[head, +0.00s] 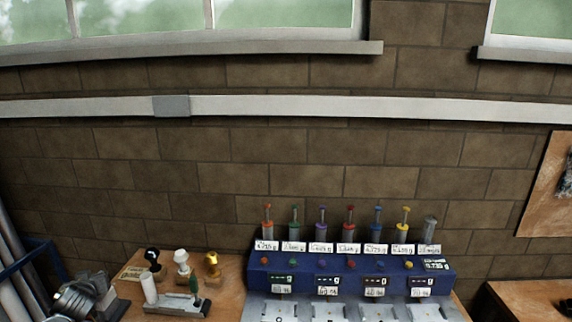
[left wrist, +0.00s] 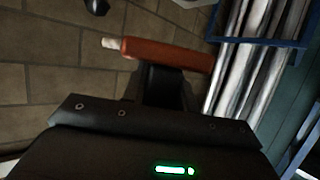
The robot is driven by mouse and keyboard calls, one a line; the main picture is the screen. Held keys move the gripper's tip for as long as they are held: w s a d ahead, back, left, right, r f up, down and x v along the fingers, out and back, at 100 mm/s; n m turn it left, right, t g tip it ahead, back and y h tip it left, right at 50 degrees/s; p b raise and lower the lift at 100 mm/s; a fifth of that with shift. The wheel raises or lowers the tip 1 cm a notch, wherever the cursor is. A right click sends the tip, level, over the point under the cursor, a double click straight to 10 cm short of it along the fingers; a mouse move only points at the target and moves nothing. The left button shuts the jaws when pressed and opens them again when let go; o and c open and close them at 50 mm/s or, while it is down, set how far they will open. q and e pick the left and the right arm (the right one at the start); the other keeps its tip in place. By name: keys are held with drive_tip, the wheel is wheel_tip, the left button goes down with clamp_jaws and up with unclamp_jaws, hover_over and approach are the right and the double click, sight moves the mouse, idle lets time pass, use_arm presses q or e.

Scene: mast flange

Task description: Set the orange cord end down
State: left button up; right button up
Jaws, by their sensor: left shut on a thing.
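The orange cord end (left wrist: 165,52) is an orange-red cylinder with a pale tip at its left end, seen in the left wrist view. My left gripper (left wrist: 163,72) is shut on it near its middle, and the dark fingers hide part of its lower side. It is held in the air with paving and a pipe rack behind it. The head view shows neither the cord end nor my grippers. My right gripper is in no view.
In the head view a blue console (head: 340,277) with coloured plungers and paper labels stands on a wooden bench. Small stamps and a holder (head: 178,305) stand left of it. A grey machine (head: 88,296) is at the lower left. A blue rack (left wrist: 270,42) holds pale pipes.

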use_arm(q)
drive_tip(key=s+a+n+g+y, duration=0.1)
drive_tip(key=s+a, duration=0.1)
drive_tip(key=s, duration=0.4)
drive_tip(key=w+d+r+m+t+h, duration=0.1)
drive_tip(key=w+d+r+m+h, duration=0.1)
drive_tip(key=d, duration=0.6)
drive_tip(key=w+d+r+m+t+h, duration=0.1)
drive_tip(key=w+d+r, duration=0.1)
drive_tip(key=d, duration=0.6)
drive_tip(key=w+d+r+m+t+h, duration=0.1)
drive_tip(key=w+d+r+m+h, duration=0.15)
drive_tip(key=d, duration=0.65)
drive_tip(key=s+d+r+m+h, duration=0.15)
drive_tip(key=s+d+r, duration=0.25)
drive_tip(key=d+r, duration=0.4)
drive_tip(key=s+d+r+m+h, duration=0.1)
drive_tip(key=s+d+r+h, duration=0.15)
drive_tip(key=d+r, duration=0.55)
wheel_tip(320, 180, down, 14)
drive_tip(key=d+b, duration=0.2)
drive_tip(key=b, duration=1)
drive_tip(key=shift+s+t+y, duration=0.2)
drive_tip(key=shift+t+y, duration=0.1)
drive_tip(key=shift+y, duration=0.15)
drive_tip(key=shift+r, duration=0.15)
